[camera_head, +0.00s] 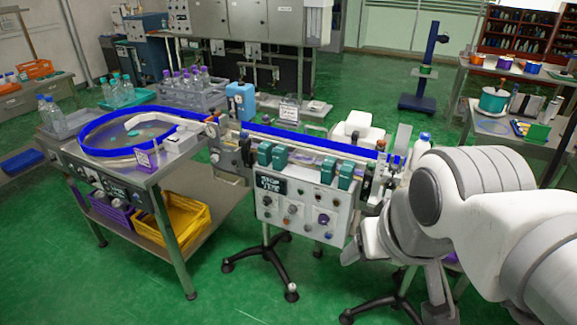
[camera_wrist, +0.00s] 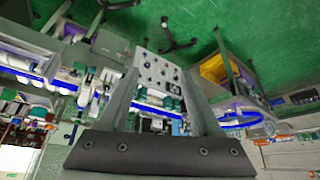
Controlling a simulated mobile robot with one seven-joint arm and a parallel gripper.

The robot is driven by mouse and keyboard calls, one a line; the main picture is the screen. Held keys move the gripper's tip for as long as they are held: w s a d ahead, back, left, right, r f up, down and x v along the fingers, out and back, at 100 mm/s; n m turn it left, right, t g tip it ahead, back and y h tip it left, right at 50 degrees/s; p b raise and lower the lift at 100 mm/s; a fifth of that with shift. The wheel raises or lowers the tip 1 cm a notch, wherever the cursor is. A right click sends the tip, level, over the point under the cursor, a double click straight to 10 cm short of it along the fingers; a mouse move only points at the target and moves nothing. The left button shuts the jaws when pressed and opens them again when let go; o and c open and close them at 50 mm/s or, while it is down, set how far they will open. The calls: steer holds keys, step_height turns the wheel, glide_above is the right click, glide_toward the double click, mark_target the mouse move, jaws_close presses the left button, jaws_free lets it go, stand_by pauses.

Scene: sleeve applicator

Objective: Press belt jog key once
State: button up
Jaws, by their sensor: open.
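The control panel (camera_head: 300,212) is a pale box below the conveyor, with a dark display (camera_head: 271,185) at its upper left and several buttons and knobs. I cannot tell which one is the belt jog key, as the labels are too small to read. The panel also shows in the wrist view (camera_wrist: 160,72), upside down, beyond and between my fingers. My gripper (camera_wrist: 165,65) is open with nothing between its fingers. It is apart from the panel. In the head view my arm comes in from the right, and its end is just right of the panel.
The blue-edged conveyor belt (camera_head: 300,138) runs above the panel, with green units (camera_head: 280,157) along its front. A round turntable (camera_head: 125,135) stands at the left, above a yellow crate (camera_head: 186,226). Black stand legs (camera_head: 265,257) spread below the panel. The green floor in front is clear.

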jaws_close()
stand_by(1.4)
